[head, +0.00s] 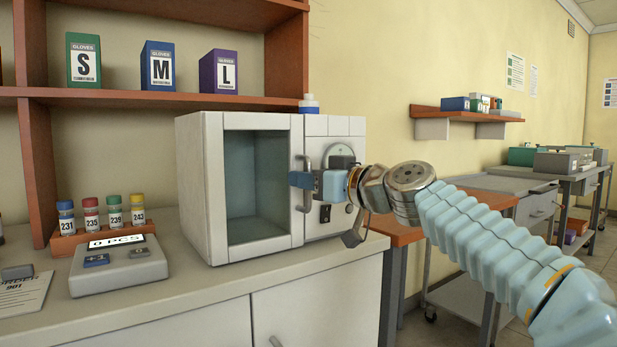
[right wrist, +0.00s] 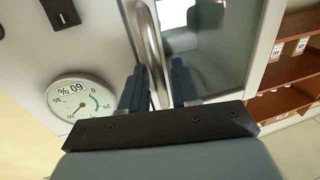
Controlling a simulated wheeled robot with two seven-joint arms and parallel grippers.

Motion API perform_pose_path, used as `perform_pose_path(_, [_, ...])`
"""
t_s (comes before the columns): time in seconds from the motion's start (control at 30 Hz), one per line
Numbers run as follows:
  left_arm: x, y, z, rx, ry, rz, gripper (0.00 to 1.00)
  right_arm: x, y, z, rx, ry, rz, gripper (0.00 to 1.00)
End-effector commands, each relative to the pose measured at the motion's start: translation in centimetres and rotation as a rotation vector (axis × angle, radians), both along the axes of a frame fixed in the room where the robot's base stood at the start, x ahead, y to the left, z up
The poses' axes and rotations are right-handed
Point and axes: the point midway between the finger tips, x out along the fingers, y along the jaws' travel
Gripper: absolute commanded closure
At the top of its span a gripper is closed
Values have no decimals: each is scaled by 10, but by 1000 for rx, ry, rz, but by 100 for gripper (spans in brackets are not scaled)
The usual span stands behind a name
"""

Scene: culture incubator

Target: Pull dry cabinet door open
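The dry cabinet (head: 216,190) is a white box on the counter with a glass door (head: 256,190), which looks closed. Its upright metal handle (head: 307,163) is on the door's right edge; the handle (right wrist: 150,45) also shows in the right wrist view. My right gripper (head: 303,180) is at the handle. In the right wrist view the bar runs between the two dark fingers (right wrist: 160,88), which are close on both sides of it. Contact on both sides is hard to make out. My left gripper is not in view.
A round dial (right wrist: 82,104) is on the panel beside the door. A vial rack (head: 108,243) and a counter device (head: 118,265) stand left of the cabinet. Glove boxes (head: 158,66) are on the shelf above. The counter in front of the door is clear.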

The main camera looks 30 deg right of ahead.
Motion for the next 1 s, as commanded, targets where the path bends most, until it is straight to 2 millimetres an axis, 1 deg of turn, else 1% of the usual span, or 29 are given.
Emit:
perform_pose_path(0.1, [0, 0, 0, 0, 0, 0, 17, 0, 0, 0, 0, 0, 0, 70])
perform_pose_path(0.13, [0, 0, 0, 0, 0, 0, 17, 0, 0, 0, 0, 0, 0, 71])
perform_pose_path(0.3, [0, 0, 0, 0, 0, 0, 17, 0, 0, 0, 0, 0, 0, 98])
perform_pose_path(0.33, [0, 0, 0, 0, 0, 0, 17, 0, 0, 0, 0, 0, 0, 100])
perform_pose_path(0.77, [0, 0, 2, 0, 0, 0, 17, -3, 0, 1, 1, 2, -11, 100])
perform_pose_path(1.0, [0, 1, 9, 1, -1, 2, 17, -14, 2, 1, 3, 9, -77, 100])
